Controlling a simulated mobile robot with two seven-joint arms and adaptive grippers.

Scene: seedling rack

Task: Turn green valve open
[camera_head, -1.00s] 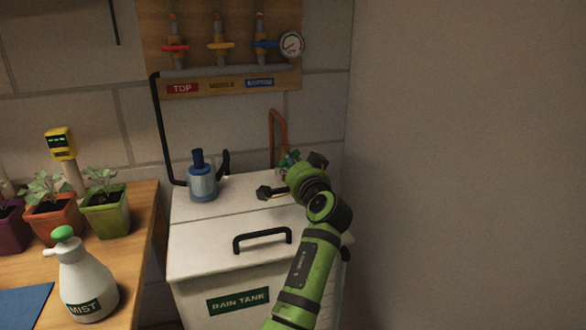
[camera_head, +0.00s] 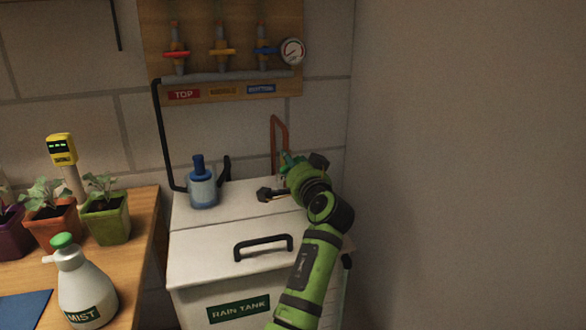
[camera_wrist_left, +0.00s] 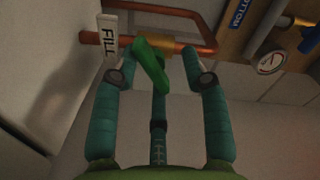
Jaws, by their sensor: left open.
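The green valve lever (camera_wrist_left: 152,68) sits on a brass fitting on a copper pipe (camera_wrist_left: 205,48) in the left wrist view. My left gripper (camera_wrist_left: 158,68) is open, with one finger on each side of the lever. Gaps show between the fingers and the lever, so it is not gripped. In the head view my left gripper (camera_head: 293,175) is at the back right of the rain tank, by the copper pipe (camera_head: 278,132). The arm hides most of the valve there. My right gripper is in neither view.
The white rain tank (camera_head: 195,240) has a black lid handle (camera_head: 263,243) and a blue pump (camera_head: 203,187) on top. A manifold board (camera_head: 225,97) with red, yellow and blue valves hangs above. A wall stands close on the right. A FILL tag (camera_wrist_left: 108,36) hangs on the pipe.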

